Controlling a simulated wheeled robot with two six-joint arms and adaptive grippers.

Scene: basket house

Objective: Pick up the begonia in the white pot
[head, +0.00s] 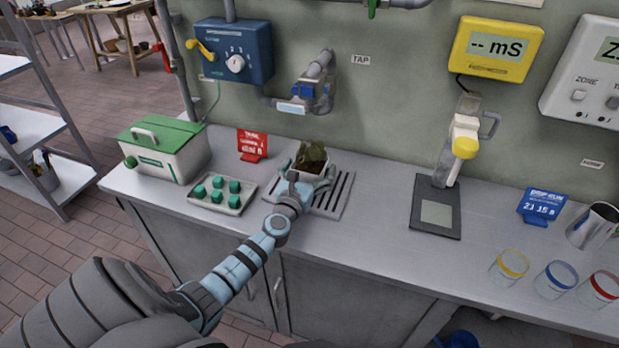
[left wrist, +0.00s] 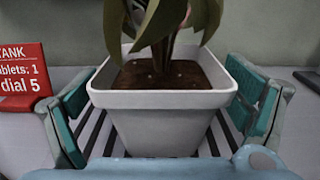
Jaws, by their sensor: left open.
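The begonia (head: 312,153) has dark green leaves and stands upright in a white pot (head: 318,166) on a slatted drain grate (head: 338,200) on the counter. In the left wrist view the white pot (left wrist: 160,115) fills the middle, with brown soil and the plant's stems (left wrist: 165,45) above it. My left gripper (head: 305,182) is open, with one finger on each side of the pot. The fingers (left wrist: 162,115) look apart from the pot walls in the left wrist view. The pot's lower front is partly hidden by my gripper. My right gripper is not in view.
A tray of green tablets (head: 208,207) and a green-lidded box (head: 160,160) stand left of the grate. A red sign (head: 252,144) is behind. A black-based meter stand (head: 437,207) is to the right, with counter free between.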

